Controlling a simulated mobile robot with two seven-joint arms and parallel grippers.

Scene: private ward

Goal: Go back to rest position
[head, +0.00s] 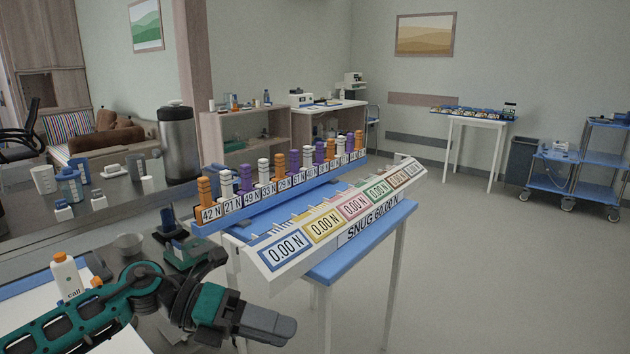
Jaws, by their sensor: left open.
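My left arm comes in from the lower left. Its gripper (284,327) is open, with its grey fingers pointing right, in front of and below the blue-topped table (365,243). Nothing shows between its fingers. On that table stands a white sloped panel (345,222) with coloured labels reading 0.00 N and the text "SNUG 60.00 N". Behind it, a blue rack (268,203) holds a row of orange, white and purple pegs above labels in N. The gripper is apart from both. My right gripper is not in view.
A white bottle marked "call" (67,277) stands near my left arm. A dark green device (190,252) and a small grey cup (129,245) stand just beyond. A steel canister (178,145) is on the counter at left. Open floor (500,270) lies right of the table.

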